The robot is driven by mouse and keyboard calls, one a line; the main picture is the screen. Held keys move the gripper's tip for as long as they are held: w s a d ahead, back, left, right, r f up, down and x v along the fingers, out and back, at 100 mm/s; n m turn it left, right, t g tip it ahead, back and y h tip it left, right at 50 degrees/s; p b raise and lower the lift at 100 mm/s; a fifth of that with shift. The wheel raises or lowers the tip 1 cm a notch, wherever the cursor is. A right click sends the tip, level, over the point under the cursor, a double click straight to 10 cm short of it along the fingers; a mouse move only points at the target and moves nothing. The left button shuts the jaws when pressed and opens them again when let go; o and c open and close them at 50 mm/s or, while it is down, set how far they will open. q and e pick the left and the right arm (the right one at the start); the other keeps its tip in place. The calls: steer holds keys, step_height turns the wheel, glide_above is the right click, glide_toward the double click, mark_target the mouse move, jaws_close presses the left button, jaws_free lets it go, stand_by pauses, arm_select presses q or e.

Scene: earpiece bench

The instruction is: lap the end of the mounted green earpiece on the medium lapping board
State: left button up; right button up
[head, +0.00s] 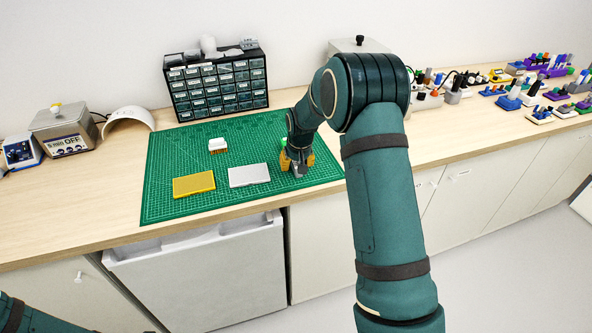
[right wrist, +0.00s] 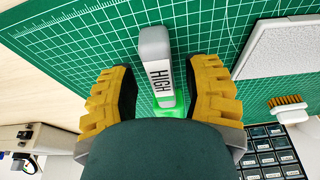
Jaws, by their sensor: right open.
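The green earpiece (right wrist: 168,104) shows in the right wrist view at the near end of a grey holder (right wrist: 155,62) labelled "HIGH". Part of the earpiece is hidden behind my wrist. My right gripper (right wrist: 160,95) is open, with one yellow finger on each side of the holder and a gap on both sides. In the head view my right gripper (head: 297,163) is low over the right part of the green mat. A light grey board (head: 249,175) and a yellow board (head: 194,185) lie to its left. I cannot read which board is medium. My left gripper is out of view.
The green cutting mat (head: 165,150) has a small brush (head: 218,145) behind the boards. A drawer cabinet (head: 217,84) stands at the back. A heated bath (head: 64,128) is at the left. Many small tools crowd the bench's right end. The mat's front left is clear.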

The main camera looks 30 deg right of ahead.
steer(key=shift+w+f, duration=0.1)
steer(key=shift+f, duration=0.15)
jaws_close()
stand_by(0.3)
step_height(320, 180, up, 10)
steer(key=p, duration=0.6)
